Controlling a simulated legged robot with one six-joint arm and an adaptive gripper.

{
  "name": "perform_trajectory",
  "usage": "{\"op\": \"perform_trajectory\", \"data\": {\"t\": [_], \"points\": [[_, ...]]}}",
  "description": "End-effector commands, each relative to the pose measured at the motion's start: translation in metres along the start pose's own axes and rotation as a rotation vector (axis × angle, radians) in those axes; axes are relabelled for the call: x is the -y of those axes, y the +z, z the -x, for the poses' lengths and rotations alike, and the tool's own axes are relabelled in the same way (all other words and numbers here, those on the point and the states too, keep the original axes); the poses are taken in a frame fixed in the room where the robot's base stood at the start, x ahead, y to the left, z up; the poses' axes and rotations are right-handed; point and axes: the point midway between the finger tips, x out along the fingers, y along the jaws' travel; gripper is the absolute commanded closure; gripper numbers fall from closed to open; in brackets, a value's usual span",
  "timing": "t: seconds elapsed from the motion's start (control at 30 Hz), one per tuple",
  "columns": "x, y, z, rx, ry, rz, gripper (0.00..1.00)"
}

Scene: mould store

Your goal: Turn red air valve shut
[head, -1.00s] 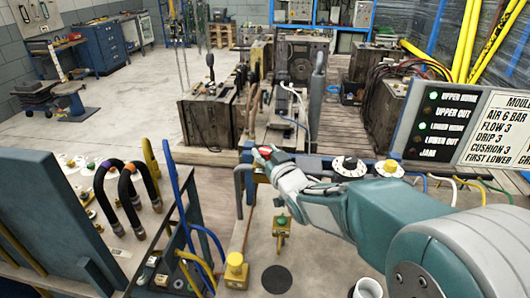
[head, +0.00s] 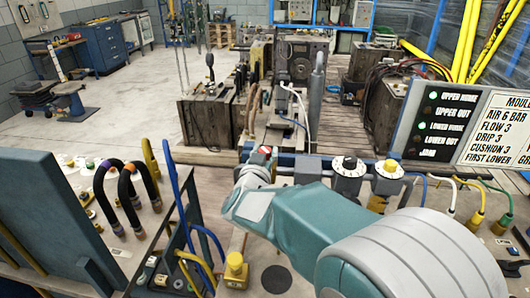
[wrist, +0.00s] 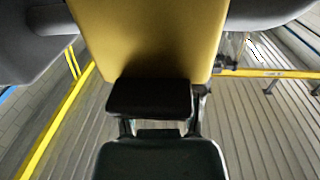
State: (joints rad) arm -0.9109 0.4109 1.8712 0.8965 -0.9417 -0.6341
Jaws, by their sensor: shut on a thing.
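The red air valve (head: 264,150) shows as a small red top on the rail at the middle of the head view. My gripper (head: 256,162) is at it, reaching in from the lower right, and is shut on it. The gripper hides most of the valve, so its handle angle cannot be read. In the wrist view a broad yellow surface (wrist: 145,40) fills the top centre, right against a dark finger pad (wrist: 150,97). I cannot tell which part of the valve that is.
A lamp panel (head: 440,124) stands at the right. Black hoses (head: 126,195) arch over the left panel. A yellow-capped post (head: 235,265) stands below my gripper.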

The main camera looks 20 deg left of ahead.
Motion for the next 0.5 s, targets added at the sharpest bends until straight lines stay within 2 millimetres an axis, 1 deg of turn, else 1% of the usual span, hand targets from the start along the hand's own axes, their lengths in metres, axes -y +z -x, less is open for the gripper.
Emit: {"op": "perform_trajectory", "data": {"t": [0.03,0.5], "points": [[0.0034,-0.0005,0.0002,-0.002,0.031,-0.002,1.0],[0.0031,-0.0001,-0.0005,-0.001,0.446,-0.003,1.0]]}}
